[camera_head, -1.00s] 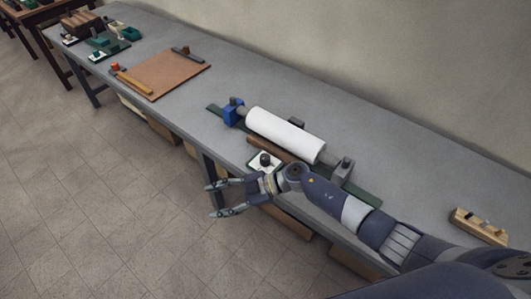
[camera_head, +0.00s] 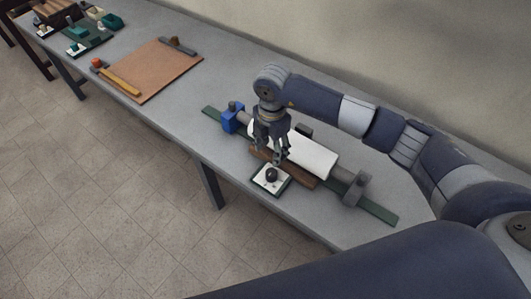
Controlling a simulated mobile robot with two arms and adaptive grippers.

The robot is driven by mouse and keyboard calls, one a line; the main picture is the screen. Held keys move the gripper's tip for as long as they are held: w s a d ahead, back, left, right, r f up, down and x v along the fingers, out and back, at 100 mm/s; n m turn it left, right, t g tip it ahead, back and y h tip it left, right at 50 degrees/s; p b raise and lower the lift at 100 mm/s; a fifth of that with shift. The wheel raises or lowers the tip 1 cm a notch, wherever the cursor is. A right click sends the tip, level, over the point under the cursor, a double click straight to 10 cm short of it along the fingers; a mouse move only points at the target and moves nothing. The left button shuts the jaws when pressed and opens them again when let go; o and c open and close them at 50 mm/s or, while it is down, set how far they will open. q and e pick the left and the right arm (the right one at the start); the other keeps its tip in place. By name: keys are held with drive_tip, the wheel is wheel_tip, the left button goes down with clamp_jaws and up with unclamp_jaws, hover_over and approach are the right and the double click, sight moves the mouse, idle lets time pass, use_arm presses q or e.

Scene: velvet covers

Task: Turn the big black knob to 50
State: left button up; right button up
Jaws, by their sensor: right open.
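The big black knob (camera_head: 271,174) stands on a small white dial plate (camera_head: 262,182) near the front edge of the bench. Its scale marks are too small to read. My right gripper (camera_head: 281,158) is open, points down and is just above and behind the knob. I cannot tell whether its fingers touch the knob. My left gripper is not in view.
A white roller (camera_head: 312,157) on a green base lies behind the knob, with a blue block (camera_head: 232,118) at its left end and a grey block (camera_head: 357,188) at its right. A brown board (camera_head: 158,70) lies further left. Bare bench lies between them.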

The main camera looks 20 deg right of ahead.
drive_tip(key=f, duration=0.1)
drive_tip(key=p, duration=0.2)
hover_over(271, 172)
drive_tip(key=f, duration=0.4)
drive_tip(key=shift+s+f, duration=0.2)
drive_tip(key=shift+s, duration=0.1)
drive_tip(key=f, duration=0.3)
drive_tip(key=shift+w, duration=0.25)
drive_tip(key=shift+f, duration=0.85)
drive_tip(key=c, duration=1.1)
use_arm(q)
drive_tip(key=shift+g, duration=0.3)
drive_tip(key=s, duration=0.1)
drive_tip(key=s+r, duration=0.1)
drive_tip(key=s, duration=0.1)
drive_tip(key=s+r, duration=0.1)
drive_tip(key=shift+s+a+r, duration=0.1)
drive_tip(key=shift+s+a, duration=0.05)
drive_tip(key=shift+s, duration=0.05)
use_arm(e)
drive_tip(key=shift+o, duration=0.2)
